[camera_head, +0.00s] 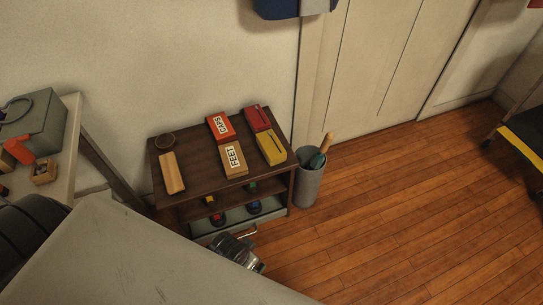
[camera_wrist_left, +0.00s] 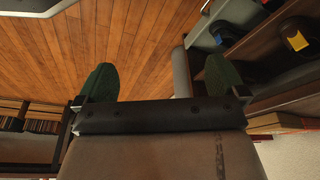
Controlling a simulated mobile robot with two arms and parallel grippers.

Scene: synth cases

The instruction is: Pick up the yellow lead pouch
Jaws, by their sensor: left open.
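The yellow lead pouch (camera_head: 271,147) lies on the right front part of the dark brown shelf unit's top (camera_head: 200,182), in the head view. It has a dark slit or line across it. A similar red pouch (camera_head: 257,119) lies just behind it. My left gripper (camera_head: 240,251) is low in front of the shelf unit, apart from the yellow pouch, partly hidden by my pale arm. The yellow pouch cannot be made out there. My right gripper is out of view.
Wooden floor (camera_head: 400,220) is clear beyond.

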